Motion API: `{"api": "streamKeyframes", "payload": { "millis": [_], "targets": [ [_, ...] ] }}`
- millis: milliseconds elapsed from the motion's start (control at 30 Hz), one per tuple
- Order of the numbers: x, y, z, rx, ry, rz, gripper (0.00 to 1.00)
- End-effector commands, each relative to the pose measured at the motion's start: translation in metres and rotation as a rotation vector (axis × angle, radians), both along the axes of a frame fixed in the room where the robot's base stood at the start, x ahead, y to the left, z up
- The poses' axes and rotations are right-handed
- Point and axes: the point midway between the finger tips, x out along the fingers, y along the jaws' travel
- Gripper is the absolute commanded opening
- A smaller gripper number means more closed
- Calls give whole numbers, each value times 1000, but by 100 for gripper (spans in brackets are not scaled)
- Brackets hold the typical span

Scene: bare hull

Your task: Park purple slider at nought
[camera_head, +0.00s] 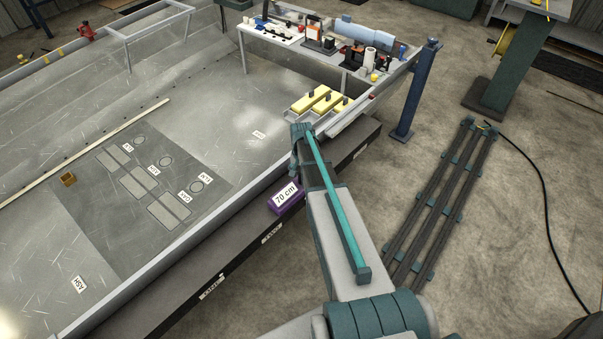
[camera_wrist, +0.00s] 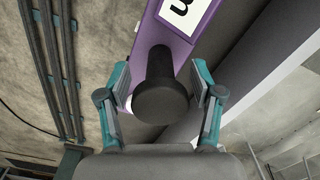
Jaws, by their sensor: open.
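The purple slider (camera_head: 289,200) sits on the dark rail (camera_head: 240,240) along the hull's near edge. It carries a white label reading "70 cm". In the wrist view the purple slider (camera_wrist: 180,50) fills the upper middle, with a black round knob (camera_wrist: 163,95) standing out from it. My gripper (camera_wrist: 164,86) is open, with one finger on each side of the knob. I cannot tell whether either finger touches it. In the head view my arm hides the gripper's fingertips and the knob.
The hull floor (camera_head: 200,130) holds a dark mat with grey plates and a small brown box (camera_head: 68,179). Yellow blocks (camera_head: 318,99) stand near the hull's edge beyond my arm. A blue post (camera_head: 413,90) rises at the right. Dark rails (camera_head: 440,205) lie on the ground.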

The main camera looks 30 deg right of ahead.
Motion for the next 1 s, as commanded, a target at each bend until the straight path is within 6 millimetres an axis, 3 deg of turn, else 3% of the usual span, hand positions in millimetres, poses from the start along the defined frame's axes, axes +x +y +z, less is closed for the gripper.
{"api": "streamKeyframes", "payload": {
  "millis": [267,667,1000],
  "targets": [
    [0,0,-1,0,0,0,66],
    [0,0,-1,0,0,0,0],
    [-5,-1,-1,0,0,-9,0]
  ]
}}
